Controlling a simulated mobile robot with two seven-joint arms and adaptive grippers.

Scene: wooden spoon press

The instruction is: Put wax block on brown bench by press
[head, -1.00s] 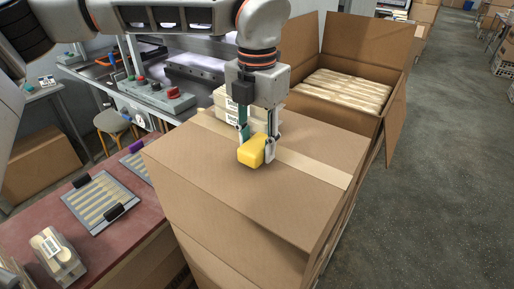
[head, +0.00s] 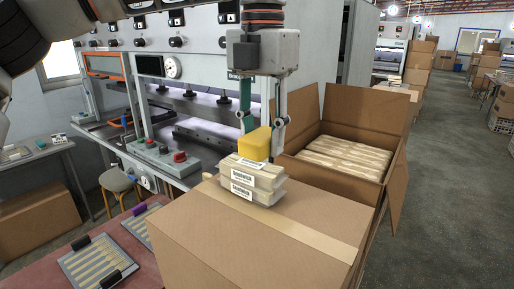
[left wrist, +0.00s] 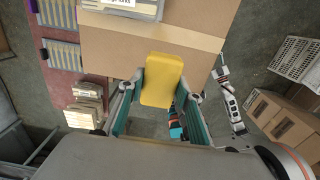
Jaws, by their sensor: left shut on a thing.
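The yellow wax block (head: 255,146) is between the fingers of my left gripper (head: 262,132). The gripper is shut on it; it also shows in the left wrist view (left wrist: 161,80). In the head view it appears just behind and above the labelled pale bundles on the big carton; contact with them cannot be told. The reddish-brown bench (head: 40,282) is at the lower left, mostly cut off. The press (head: 195,120) stands behind it, with a control box. What seem to be parts of my right gripper (left wrist: 228,95) show in the left wrist view; its jaw state is unclear.
A closed, taped carton (head: 250,237) fills the front centre, with stacked labelled bundles (head: 250,182) on top. An open carton (head: 308,168) of pale sticks stands behind right. Trays of sticks (head: 95,262) lie on the bench. A stool (head: 117,180) is near the press.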

